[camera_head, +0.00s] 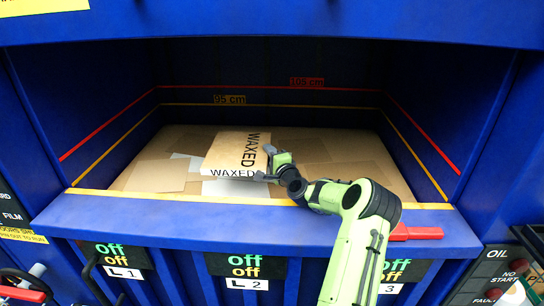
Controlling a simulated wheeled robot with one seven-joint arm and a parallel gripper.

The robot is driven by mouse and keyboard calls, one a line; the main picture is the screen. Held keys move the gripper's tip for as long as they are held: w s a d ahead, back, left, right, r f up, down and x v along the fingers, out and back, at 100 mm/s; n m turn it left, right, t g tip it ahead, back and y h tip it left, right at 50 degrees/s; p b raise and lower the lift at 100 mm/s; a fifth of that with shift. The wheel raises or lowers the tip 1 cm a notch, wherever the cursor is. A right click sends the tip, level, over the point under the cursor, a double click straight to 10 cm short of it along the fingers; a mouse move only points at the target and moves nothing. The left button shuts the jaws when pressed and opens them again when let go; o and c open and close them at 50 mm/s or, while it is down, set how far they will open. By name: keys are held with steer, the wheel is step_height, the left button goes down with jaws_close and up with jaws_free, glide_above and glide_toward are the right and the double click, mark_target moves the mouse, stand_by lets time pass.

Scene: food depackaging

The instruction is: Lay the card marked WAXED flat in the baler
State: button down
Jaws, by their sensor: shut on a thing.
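The tan card marked WAXED (228,152) is inside the baler, left of the middle. Black WAXED lettering shows on its upper face and along its front edge. My gripper (268,164) is at the card's right edge and is shut on it. The fingers partly hide that edge. The card is over the cardboard layer; I cannot tell whether it touches the layer or is slightly raised. The baler (250,228) is a blue chamber with an open front, and my arm reaches in over its front sill from the right.
Flat cardboard (350,155) covers the chamber floor, with a few pale sheets near the card. A yellow 95 cm line and a red 105 cm line (306,82) run around the walls above it. A red handle (416,233) lies on the sill at right.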

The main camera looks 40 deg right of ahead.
steer(key=shift+w+d, duration=0.35)
steer(key=shift+r, duration=0.1)
steer(key=c, duration=0.7)
jaws_free()
steer(key=shift+c, duration=0.2)
steer(key=shift+s, duration=0.1)
steer(key=b+v, duration=0.1)
steer(key=v, duration=1.4)
steer(key=shift+s, duration=0.3)
steer(key=shift+a, duration=0.1)
